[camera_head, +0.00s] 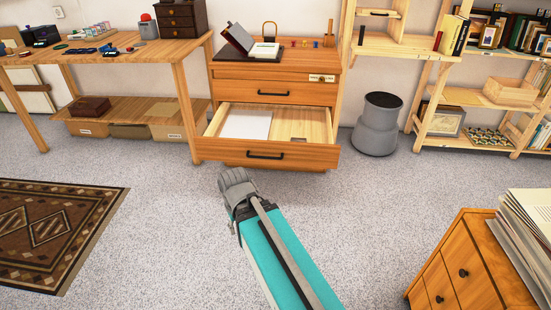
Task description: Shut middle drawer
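The wooden drawer cabinet (310,78) stands against the wall near the middle of the view. Its upper drawer (300,92) is closed. The drawer below it (315,157) is pulled well out, with a dark bar handle (265,156) on its front. A white paper stack (246,125) and a small flat item lie inside it. Anything lower on the cabinet is mostly hidden by this drawer. My gripper (234,178) is in front of and a little below the open drawer's front, left of the handle, apparently not touching it. Its fingers are too small and foreshortened to tell open from shut.
A wooden workbench (120,50) stands at left, a grey bin (377,124) right of the cabinet, and wooden shelves (470,97) further right. A small wooden cabinet (470,262) with papers is at front right. A patterned rug (55,230) lies at left.

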